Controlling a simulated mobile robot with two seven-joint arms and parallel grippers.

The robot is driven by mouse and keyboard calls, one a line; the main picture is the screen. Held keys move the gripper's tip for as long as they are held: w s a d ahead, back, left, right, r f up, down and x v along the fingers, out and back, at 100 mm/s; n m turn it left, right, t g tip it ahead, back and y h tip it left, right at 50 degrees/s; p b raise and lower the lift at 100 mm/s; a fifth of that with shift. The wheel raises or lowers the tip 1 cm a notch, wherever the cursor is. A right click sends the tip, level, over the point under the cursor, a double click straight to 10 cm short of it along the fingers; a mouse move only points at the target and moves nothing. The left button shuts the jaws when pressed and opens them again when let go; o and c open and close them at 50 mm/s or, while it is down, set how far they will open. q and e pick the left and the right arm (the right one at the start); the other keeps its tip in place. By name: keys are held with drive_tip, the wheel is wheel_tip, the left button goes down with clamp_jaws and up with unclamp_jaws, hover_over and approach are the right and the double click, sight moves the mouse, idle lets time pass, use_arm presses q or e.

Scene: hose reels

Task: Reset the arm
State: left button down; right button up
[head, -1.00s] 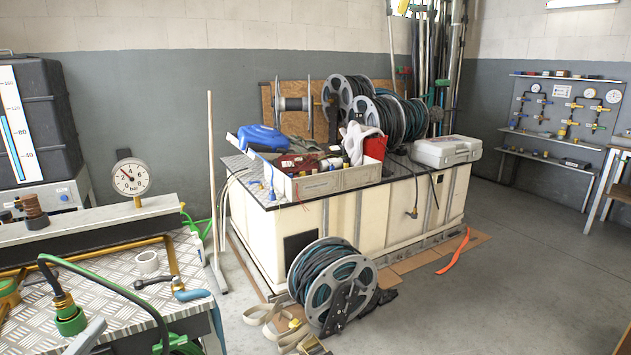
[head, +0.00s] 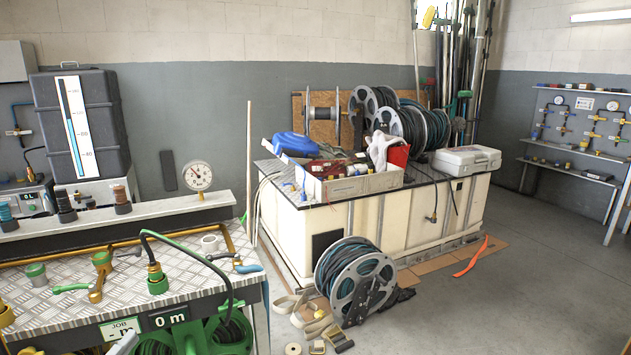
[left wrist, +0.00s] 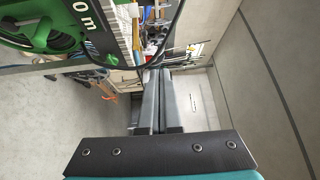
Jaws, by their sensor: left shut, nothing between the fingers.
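My left gripper (head: 124,342) shows only as a light grey piece at the bottom edge of the head view, in front of the workbench. In the left wrist view its two grey fingers (left wrist: 158,78) lie side by side, shut, with nothing between them. The fingers stand clear of the bench in that view, with the floor behind them. My right gripper is not in view.
The metal-topped workbench (head: 60,288) holds hose fittings and a dark hose (head: 190,250) arching over its front edge. A green reel (left wrist: 38,25) sits under it.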

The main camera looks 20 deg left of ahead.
use_arm(q)
wheel_tip(320, 180, down, 14)
drive_tip(key=d+n+g+y+p, duration=0.1)
drive_tip(key=d+n+g, duration=0.1)
drive_tip(key=n+g, duration=0.3)
drive_tip(key=s+d+f+n+g+p, duration=0.1)
drive_tip(key=s+d+f+n+g, duration=0.2)
drive_tip(key=f, duration=0.4)
drive_tip(key=s+d+f+n+g, duration=0.1)
drive_tip(key=s+d+f+n, duration=0.1)
drive_tip(key=s+d+f, duration=0.45)
drive_tip(key=s+d+f+n+g+h+b, duration=0.2)
drive_tip(key=s+d+f+g, duration=0.6)
drive_tip(key=s+d+f, duration=0.7)
drive_tip(key=s+f+n+h, duration=0.1)
drive_tip(key=s+f+n, duration=0.1)
drive_tip(key=s+f, duration=0.1)
drive_tip(key=shift+s+d+f+g, duration=0.25)
drive_tip(key=shift+s+d+g, duration=0.05)
drive_tip(key=shift+s, duration=0.3)
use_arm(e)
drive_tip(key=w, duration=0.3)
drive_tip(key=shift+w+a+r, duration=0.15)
